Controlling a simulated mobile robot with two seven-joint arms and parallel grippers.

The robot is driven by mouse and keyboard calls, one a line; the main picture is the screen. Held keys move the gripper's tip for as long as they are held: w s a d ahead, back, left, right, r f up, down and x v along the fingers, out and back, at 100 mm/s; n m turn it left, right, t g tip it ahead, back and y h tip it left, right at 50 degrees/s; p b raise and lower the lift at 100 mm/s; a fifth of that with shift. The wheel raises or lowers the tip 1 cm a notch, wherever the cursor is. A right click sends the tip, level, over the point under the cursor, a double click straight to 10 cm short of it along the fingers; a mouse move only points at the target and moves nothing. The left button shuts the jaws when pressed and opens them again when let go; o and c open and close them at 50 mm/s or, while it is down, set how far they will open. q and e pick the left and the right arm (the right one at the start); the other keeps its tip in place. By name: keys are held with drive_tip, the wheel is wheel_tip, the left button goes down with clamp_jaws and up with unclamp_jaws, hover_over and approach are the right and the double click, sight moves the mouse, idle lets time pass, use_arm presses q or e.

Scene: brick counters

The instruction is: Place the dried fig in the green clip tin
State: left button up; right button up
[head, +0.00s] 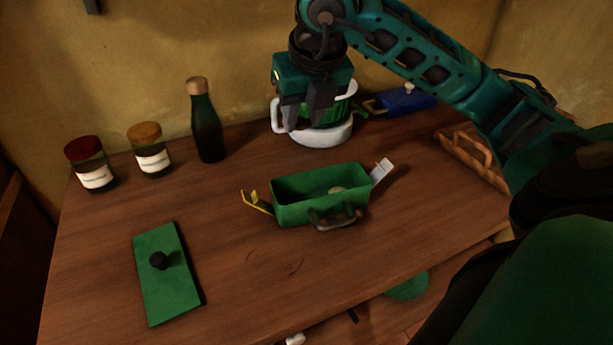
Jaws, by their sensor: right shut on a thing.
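The green clip tin (290,212) stands open near the middle of the counter. A yellow clip sticks out at its left and a pale clip at its right. A small pale roundish lump (337,190) lies inside; I cannot tell whether it is the dried fig. A flat green lid (160,295) with a black knob lies apart at the front left. My right gripper (308,118) points down behind the tin, at a white-and-green container (325,134) with white handles, and appears shut on it. The fingers partly cover the container. My left gripper is not in view.
Two labelled jars (93,165) (150,150) and a dark green bottle (206,125) stand along the back left. A blue object (405,102) and a brown handled tray (470,155) are at the back right. The counter left of the tin is mostly clear.

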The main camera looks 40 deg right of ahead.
wheel_tip(320, 180, down, 15)
drive_tip(key=shift+f+b, duration=0.1)
drive_tip(key=shift+b, duration=0.65)
drive_tip(key=shift+f, duration=0.2)
drive_tip(key=shift+f+b, duration=0.3)
drive_tip(key=shift+b, duration=0.15)
drive_tip(key=shift+f+b, duration=0.35)
drive_tip(key=shift+b, duration=0.15)
drive_tip(key=shift+r, duration=0.1)
